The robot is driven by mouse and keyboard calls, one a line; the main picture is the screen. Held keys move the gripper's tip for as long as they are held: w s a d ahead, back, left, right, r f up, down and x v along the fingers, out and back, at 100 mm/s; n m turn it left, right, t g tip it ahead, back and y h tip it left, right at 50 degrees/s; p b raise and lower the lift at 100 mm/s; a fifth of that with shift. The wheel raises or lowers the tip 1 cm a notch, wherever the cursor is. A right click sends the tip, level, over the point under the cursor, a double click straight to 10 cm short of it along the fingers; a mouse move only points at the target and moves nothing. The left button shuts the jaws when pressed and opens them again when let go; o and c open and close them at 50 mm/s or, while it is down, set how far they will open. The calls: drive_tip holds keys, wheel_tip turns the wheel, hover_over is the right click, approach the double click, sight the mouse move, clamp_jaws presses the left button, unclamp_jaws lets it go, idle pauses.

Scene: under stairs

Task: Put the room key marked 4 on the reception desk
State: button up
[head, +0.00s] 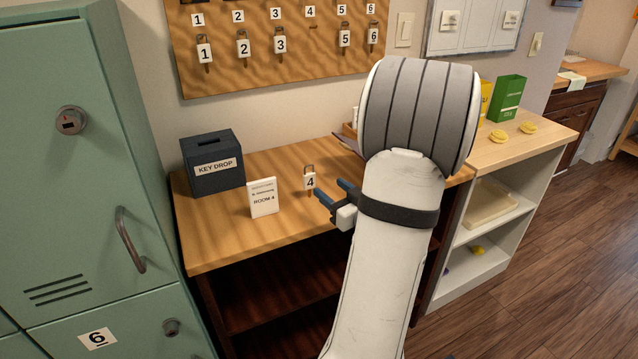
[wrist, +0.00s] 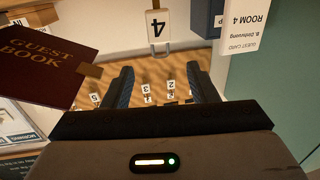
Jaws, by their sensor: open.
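The room key marked 4 (head: 310,181) is a white tag with a metal loop on top. It shows upright at the reception desk (head: 240,235), right of the Room 4 card; I cannot tell whether it touches the desktop. In the wrist view, which is upside down, the key tag (wrist: 155,25) lies beyond my fingertips, apart from them. My gripper (head: 333,191) is open and empty, just right of the key in the head view. Its two dark fingers (wrist: 159,70) show with a clear gap in the wrist view.
A key drop box (head: 212,165) and a white Room 4 card (head: 263,198) stand on the desk. A guest book (wrist: 45,62) lies near my gripper. The key board (head: 275,75) hangs behind, its place 4 empty. Green lockers (head: 85,170) stand left. The desk's front left is clear.

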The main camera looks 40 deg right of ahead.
drive_tip(key=s, duration=0.4)
drive_tip(key=w+a+g, duration=0.1)
drive_tip(key=w+a+g+h, duration=0.1)
drive_tip(key=w, duration=0.1)
drive_tip(key=w+g+h, duration=0.1)
drive_tip(key=w, duration=0.1)
drive_tip(key=shift+w+a+f+g, duration=0.2)
drive_tip(key=shift+w+a+g, duration=0.05)
drive_tip(key=shift+a+g, duration=0.15)
drive_tip(key=a+g, duration=0.1)
drive_tip(key=a, duration=0.1)
drive_tip(key=a+g+h, duration=0.1)
drive_tip(key=a, duration=0.1)
drive_tip(key=a+g, duration=0.1)
drive_tip(key=shift+w+a+r+m+g, duration=0.1)
drive_tip(key=shift+w+a+m+g, duration=0.2)
drive_tip(key=shift+w+a+g, duration=0.1)
drive_tip(key=s+a+g+y, duration=0.2)
drive_tip(key=s+a+g, duration=0.2)
drive_tip(key=s+a, duration=0.3)
drive_tip(key=s+a+n+g+y, duration=0.1)
drive_tip(key=s+a+g, duration=0.3)
drive_tip(key=a, duration=1.1)
drive_tip(key=s+y, duration=0.1)
drive_tip(key=s, duration=0.2)
drive_tip(key=shift+a, duration=0.2)
drive_tip(key=shift+p+v, duration=1)
drive_tip(key=shift+v, duration=0.2)
